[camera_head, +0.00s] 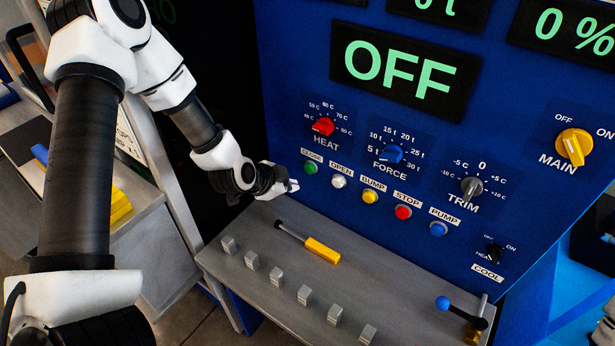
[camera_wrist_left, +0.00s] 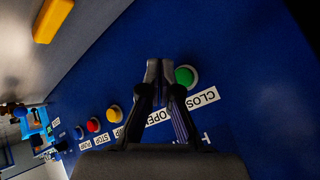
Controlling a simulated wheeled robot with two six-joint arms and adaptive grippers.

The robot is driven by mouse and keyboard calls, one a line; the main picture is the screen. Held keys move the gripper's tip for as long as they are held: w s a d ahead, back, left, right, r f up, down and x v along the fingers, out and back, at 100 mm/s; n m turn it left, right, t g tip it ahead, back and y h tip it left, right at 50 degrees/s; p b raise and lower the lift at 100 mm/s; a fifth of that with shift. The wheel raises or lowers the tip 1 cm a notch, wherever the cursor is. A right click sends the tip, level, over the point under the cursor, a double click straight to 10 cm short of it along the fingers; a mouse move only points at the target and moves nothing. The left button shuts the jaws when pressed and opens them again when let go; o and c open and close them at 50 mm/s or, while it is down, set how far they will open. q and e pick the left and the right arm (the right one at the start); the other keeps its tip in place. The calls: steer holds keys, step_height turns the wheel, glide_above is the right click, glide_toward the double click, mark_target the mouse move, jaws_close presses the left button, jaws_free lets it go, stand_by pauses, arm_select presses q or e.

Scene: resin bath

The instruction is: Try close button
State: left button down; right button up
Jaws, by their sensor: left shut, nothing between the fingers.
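The green CLOSE button (camera_head: 310,167) is leftmost in the button row on the blue panel, under the HEAT dial. My left gripper (camera_head: 292,186) is in front of the panel, just left of and below this button. In the left wrist view the green button (camera_wrist_left: 186,76) is right beside the fingertips (camera_wrist_left: 160,70), which are together with nothing between them. I cannot tell whether they touch the panel. The CLOSE label (camera_wrist_left: 203,98) shows there, while the fingers partly cover the OPEN label. My right gripper is out of view.
The white OPEN button (camera_head: 339,181) is next to the green one, followed by yellow, red and blue buttons. The big display (camera_head: 405,68) reads OFF.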

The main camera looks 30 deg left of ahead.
mark_target(310, 168)
arm_select(q)
steer(key=w+b, duration=0.1)
steer(key=w, duration=0.2)
steer(key=shift+w+d, duration=0.15)
steer(key=shift+w, duration=0.05)
arm_select(e)
steer(key=shift+f, duration=0.9)
arm_select(q)
steer(key=shift+w, duration=0.1)
steer(key=shift+w+d, duration=0.1)
steer(key=shift+w, duration=0.2)
arm_select(e)
steer(key=shift+f, duration=0.1)
